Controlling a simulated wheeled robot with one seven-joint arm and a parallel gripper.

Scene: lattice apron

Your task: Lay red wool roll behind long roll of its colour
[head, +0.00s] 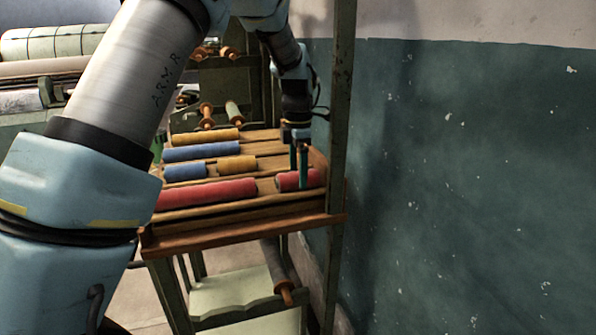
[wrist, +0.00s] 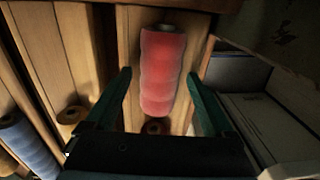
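A short red wool roll (head: 288,181) lies at the right end of the front lane of a wooden rack. The long red roll (head: 207,193) lies in the same lane to its left, with a gap between them. My gripper (head: 298,172) reaches down over the short red roll. In the wrist view, my gripper (wrist: 159,76) is open, with one finger on each side of the short red roll (wrist: 162,72) and gaps visible beside it.
A long yellow roll (head: 205,136), a long blue roll (head: 201,151), a short blue roll (head: 185,172) and a short yellow roll (head: 237,164) lie in the lanes behind. A rack post (head: 342,110) and green wall (head: 470,180) stand close on the right.

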